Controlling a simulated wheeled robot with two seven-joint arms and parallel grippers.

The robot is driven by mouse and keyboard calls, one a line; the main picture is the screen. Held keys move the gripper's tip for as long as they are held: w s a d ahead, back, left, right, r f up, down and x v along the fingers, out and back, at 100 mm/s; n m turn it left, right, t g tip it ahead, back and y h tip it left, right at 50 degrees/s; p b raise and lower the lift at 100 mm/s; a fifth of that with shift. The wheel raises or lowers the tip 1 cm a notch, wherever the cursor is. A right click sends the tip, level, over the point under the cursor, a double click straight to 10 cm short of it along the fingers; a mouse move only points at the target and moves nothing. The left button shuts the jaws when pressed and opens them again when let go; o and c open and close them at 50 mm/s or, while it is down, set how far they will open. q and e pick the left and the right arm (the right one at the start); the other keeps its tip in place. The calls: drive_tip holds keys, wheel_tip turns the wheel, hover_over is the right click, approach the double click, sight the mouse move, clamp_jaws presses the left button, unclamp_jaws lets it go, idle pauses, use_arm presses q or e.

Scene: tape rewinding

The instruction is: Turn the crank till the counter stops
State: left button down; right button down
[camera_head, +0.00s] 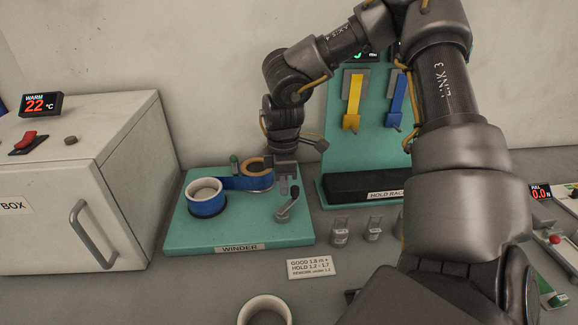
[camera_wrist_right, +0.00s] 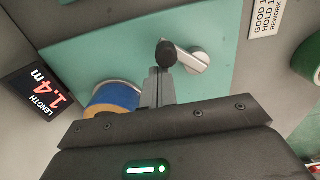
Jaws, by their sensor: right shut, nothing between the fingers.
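The teal winder (camera_head: 190,240) stands on the bench and bears a blue tape roll (camera_head: 206,207) on its left. A tape strip runs from it to a second, brown-cored roll (camera_head: 254,167). The silver crank (camera_head: 284,213) is at the winder's right; its black knob (camera_wrist_right: 166,50) and arm (camera_wrist_right: 192,62) show in the right wrist view. My right gripper (camera_head: 287,190) is shut and empty, its fingertips (camera_wrist_right: 160,76) right at the knob. I cannot tell whether they touch. The counter (camera_wrist_right: 40,92) reads 1.4 m. My left gripper is not in view.
A white box (camera_head: 60,190) with a handle stands at the left. A hold rack (camera_head: 340,165) with yellow and blue strips is behind, right of the winder. A roll (camera_head: 265,310) sits in front.

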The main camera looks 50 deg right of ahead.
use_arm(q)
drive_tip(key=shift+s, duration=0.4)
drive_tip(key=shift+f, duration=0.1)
use_arm(e)
drive_tip(key=shift+s+d, duration=0.1)
drive_tip(key=shift+s, duration=0.05)
drive_tip(key=shift+s+d, duration=0.1)
drive_tip(key=shift+s, duration=0.05)
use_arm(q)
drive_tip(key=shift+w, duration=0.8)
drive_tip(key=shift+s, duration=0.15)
use_arm(e)
drive_tip(key=shift+b, duration=0.5)
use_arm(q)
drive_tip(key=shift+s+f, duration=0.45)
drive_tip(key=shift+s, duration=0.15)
